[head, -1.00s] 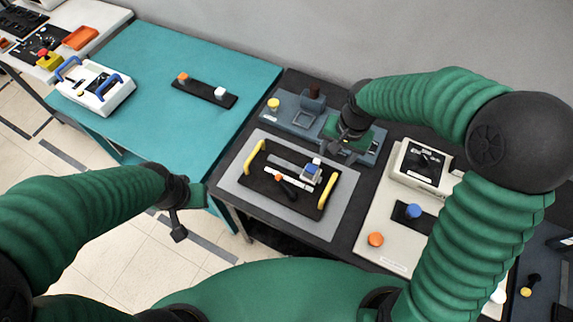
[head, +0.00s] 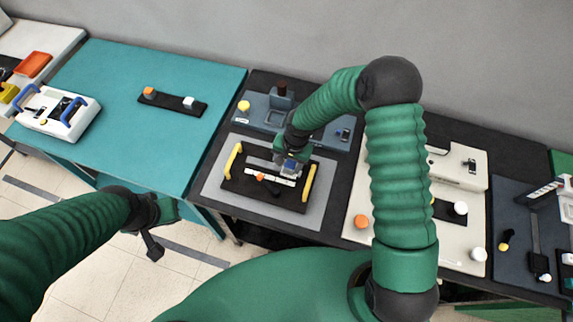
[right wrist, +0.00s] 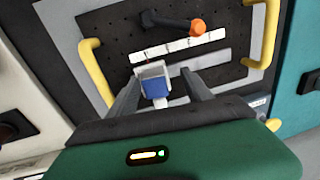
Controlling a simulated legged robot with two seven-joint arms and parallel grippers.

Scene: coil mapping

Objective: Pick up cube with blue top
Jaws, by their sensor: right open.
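The cube with the blue top (right wrist: 155,86) sits on the black perforated board with yellow handles (right wrist: 117,44). Its blue face and white side show in the right wrist view. In the head view the cube (head: 289,166) is small and partly covered by my right gripper (head: 285,158). My right gripper (right wrist: 160,88) is open, with one finger on each side of the cube. I cannot tell whether either finger touches it. My left gripper (head: 153,245) hangs at the left over the floor, away from the tables; its jaw state is unclear.
An orange-tipped black lever (right wrist: 196,27) and a white marked strip (right wrist: 180,46) lie beside the cube on the board. A blue-grey fixture (head: 262,112) stands behind it. A teal table (head: 130,80) is left, a pale panel (head: 385,228) right.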

